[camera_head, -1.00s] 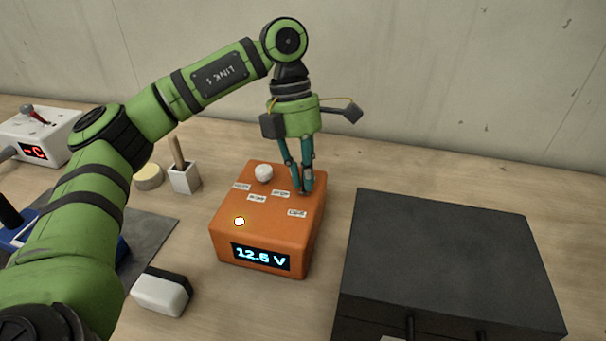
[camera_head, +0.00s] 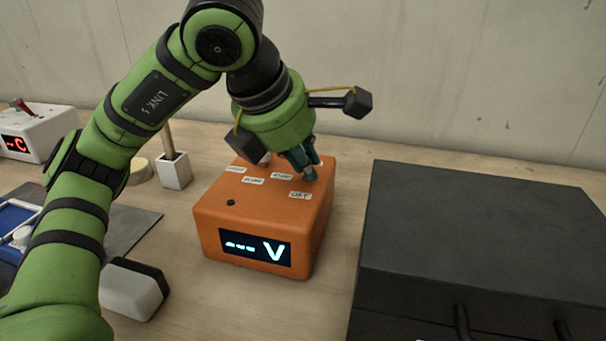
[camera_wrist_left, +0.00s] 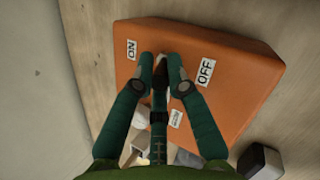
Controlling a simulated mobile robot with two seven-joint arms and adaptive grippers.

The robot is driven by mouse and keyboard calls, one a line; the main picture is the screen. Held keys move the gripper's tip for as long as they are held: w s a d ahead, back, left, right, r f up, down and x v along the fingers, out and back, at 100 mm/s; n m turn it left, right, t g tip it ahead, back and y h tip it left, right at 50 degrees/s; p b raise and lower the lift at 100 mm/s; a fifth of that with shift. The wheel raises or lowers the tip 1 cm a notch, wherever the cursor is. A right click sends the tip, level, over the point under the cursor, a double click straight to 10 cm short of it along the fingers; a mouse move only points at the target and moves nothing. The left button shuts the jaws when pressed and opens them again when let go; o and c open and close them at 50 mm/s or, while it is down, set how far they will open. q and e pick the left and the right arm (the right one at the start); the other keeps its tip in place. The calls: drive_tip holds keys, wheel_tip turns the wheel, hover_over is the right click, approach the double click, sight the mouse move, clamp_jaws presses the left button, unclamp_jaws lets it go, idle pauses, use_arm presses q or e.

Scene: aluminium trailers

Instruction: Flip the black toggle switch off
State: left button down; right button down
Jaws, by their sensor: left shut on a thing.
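The orange box (camera_head: 225,225) stands on the wooden bench, its front display (camera_head: 256,247) showing dashes and a V. A small indicator (camera_head: 231,202) on its top is dark. My left gripper (camera_head: 307,170) is tilted over the far right part of the top, its fingertips down at the panel. In the left wrist view, the fingers (camera_wrist_left: 160,62) are shut on the black toggle switch (camera_wrist_left: 161,70), which is mostly hidden between them. The ON label (camera_wrist_left: 131,49) and OFF label (camera_wrist_left: 206,72) lie on either side of it. My right gripper is out of view.
A large dark case (camera_head: 470,225) stands close to the right of the orange box. A white holder (camera_head: 174,171) with a wooden stick and a black-and-white block (camera_head: 133,290) are to its left. A white box (camera_head: 35,135) with a red toggle is far left.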

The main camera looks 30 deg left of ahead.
use_arm(q)
drive_tip(key=shift+s+d+t+b, duration=0.1)
drive_tip(key=shift+d+t+b, duration=0.1)
drive_tip(key=shift+t+b, duration=0.35)
drive_tip(key=shift+r, duration=0.1)
drive_tip(key=c, duration=1.3)
unclamp_jaws()
drive_tip(key=shift+d, duration=0.25)
drive_tip(key=shift+a, duration=0.2)
drive_tip(key=d+v, duration=0.1)
drive_tip(key=v, duration=1.1)
drive_tip(key=shift+a, duration=0.25)
